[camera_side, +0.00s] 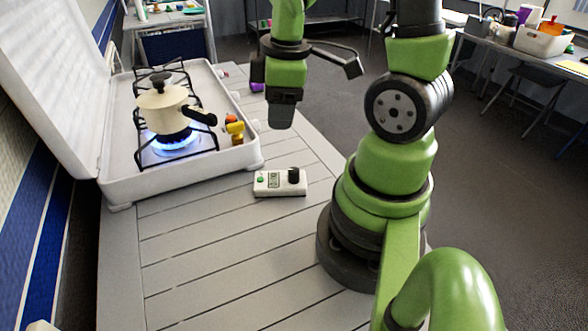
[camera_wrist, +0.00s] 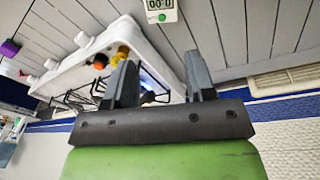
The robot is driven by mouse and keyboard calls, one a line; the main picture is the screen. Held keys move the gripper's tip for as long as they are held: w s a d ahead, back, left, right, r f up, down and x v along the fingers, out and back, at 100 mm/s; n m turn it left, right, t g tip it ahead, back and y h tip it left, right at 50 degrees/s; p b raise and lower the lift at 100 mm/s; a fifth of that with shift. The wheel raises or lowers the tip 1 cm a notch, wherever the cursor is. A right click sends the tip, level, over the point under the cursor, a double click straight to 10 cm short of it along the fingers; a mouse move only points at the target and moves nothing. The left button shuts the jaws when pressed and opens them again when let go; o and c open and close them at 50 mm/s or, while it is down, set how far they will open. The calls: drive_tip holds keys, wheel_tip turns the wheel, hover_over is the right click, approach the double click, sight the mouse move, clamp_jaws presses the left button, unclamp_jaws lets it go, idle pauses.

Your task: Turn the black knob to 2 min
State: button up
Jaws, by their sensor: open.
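A white timer box (camera_side: 268,187) lies on the slatted table in the side view, in front of the stove. It has a green button (camera_side: 260,179) on its left, a small display (camera_side: 273,180) and an upright black knob (camera_side: 293,175) on its right. My gripper (camera_side: 281,119) hangs above and behind the timer, apart from it and pointing down. In the wrist view my gripper (camera_wrist: 162,64) is open and empty.
A white camping stove (camera_side: 185,160) with a raised lid stands left of the timer. A cream pot (camera_side: 162,105) with a black handle sits over a lit blue flame. Orange and yellow items (camera_side: 235,129) are at the stove's front edge. The table in front of the timer is clear.

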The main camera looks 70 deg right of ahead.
sight(294, 169)
drive_tip(key=f+n, duration=0.1)
drive_tip(key=s+d+f+n+g, duration=0.1)
drive_tip(key=f, duration=0.1)
drive_tip(key=s+d+f+n, duration=0.1)
drive_tip(key=f, duration=0.1)
drive_tip(key=shift+g, duration=0.3)
drive_tip(key=shift+w+f, duration=0.1)
drive_tip(key=shift+f, duration=4.8)
drive_tip(key=shift+c, duration=0.2)
drive_tip(key=c, duration=0.9)
